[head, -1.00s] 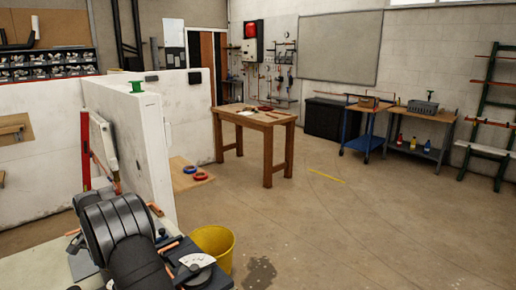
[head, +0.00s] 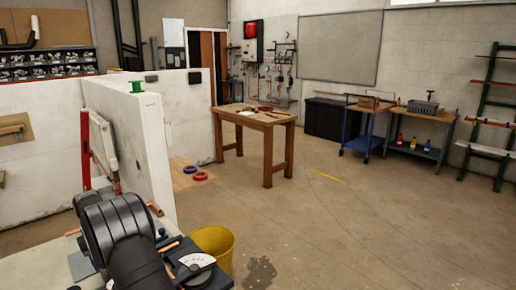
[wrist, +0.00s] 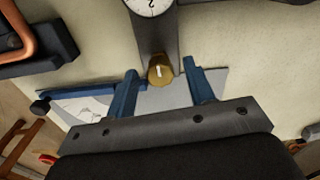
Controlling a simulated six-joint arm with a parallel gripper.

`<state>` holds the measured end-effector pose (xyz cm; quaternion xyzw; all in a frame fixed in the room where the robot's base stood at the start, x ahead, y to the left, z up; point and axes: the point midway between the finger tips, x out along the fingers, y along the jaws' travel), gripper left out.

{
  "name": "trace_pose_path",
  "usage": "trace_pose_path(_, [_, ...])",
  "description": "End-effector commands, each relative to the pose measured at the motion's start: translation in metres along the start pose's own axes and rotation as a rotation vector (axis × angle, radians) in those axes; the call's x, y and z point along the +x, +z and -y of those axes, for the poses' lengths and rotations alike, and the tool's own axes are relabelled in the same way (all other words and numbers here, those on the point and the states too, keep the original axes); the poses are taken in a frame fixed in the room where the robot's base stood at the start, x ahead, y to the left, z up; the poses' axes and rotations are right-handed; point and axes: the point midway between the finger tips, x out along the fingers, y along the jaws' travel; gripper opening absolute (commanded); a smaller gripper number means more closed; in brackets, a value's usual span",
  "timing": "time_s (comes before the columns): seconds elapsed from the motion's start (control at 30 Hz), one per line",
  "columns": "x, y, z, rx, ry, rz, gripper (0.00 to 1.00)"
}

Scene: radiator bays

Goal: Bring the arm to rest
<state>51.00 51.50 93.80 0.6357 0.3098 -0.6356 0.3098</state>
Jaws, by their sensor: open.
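My gripper (wrist: 163,78) shows in the wrist view with its two blue fingers spread apart and nothing held between them. A brass knob (wrist: 161,69) on a grey post shows between the fingertips. I cannot tell how far beyond the tips it is, and I see no contact. My arm (head: 118,235) reaches in from the bottom of the head view, bent over the bench at lower left. The gripper itself is hidden there.
A round dial (wrist: 151,4) is above the knob. A copper pipe (wrist: 22,45) sits by a dark block at left. A yellow bucket (head: 214,244) stands right of the bench, and a white wall (head: 148,150) rises behind the arm. The floor (head: 350,230) at right is clear.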

Motion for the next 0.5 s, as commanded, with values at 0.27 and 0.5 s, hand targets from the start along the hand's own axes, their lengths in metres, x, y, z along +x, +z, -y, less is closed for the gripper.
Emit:
trace_pose_path(0.27, [0.0,0.0,0.0,-0.225,0.0,0.0,0.49])
trace_pose_path(0.5, [0.0,0.0,0.0,-0.419,0.0,0.0,0.49])
